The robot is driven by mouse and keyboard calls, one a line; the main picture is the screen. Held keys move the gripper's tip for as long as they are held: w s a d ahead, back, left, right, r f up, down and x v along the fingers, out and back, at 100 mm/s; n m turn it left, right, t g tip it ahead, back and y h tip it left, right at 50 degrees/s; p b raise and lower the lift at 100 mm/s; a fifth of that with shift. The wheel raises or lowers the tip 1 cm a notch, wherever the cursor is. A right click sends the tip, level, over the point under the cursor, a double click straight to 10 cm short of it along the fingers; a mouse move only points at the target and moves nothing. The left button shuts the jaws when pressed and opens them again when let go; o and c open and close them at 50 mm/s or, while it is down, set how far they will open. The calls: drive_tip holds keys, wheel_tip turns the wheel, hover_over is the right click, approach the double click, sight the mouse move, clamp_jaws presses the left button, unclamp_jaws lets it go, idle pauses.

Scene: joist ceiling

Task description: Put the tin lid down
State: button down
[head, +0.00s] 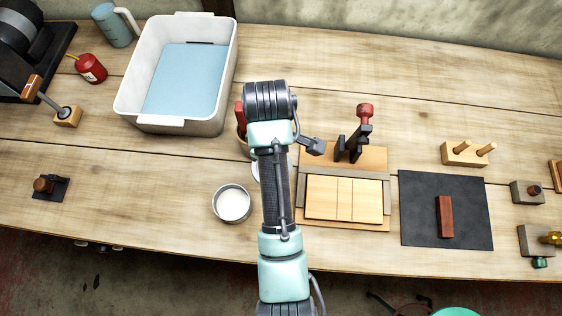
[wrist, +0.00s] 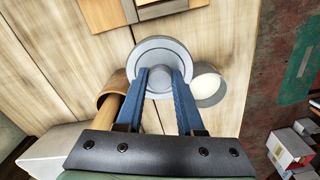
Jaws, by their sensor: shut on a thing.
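The tin lid (wrist: 162,50), a round grey disc with a raised rim, is between the blue fingertips of my gripper (wrist: 161,72) in the wrist view. My gripper is shut on it. Beside it, to the right, is an open round tin (wrist: 207,88) with a pale inside. In the head view the open tin (head: 233,205) stands on the bench, left of my arm. There, my arm hides the gripper and most of the lid; only a pale edge shows. I cannot tell how high the lid is above the bench.
A wooden cup (wrist: 110,84) stands close to the left of the lid in the wrist view. A white tub (head: 178,125) is at the back left. A wooden jig with a clamp (head: 347,158) and a dark mat (head: 420,225) lie right of my arm.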

wheel_tip(320, 180, down, 5)
drive_tip(key=shift+s+f+p, duration=0.1)
drive_tip(key=shift+p, duration=0.4)
drive_tip(key=shift+f, duration=2.3)
drive_tip(key=shift+f, duration=0.1)
drive_tip(key=c, duration=0.5)
unclamp_jaws()
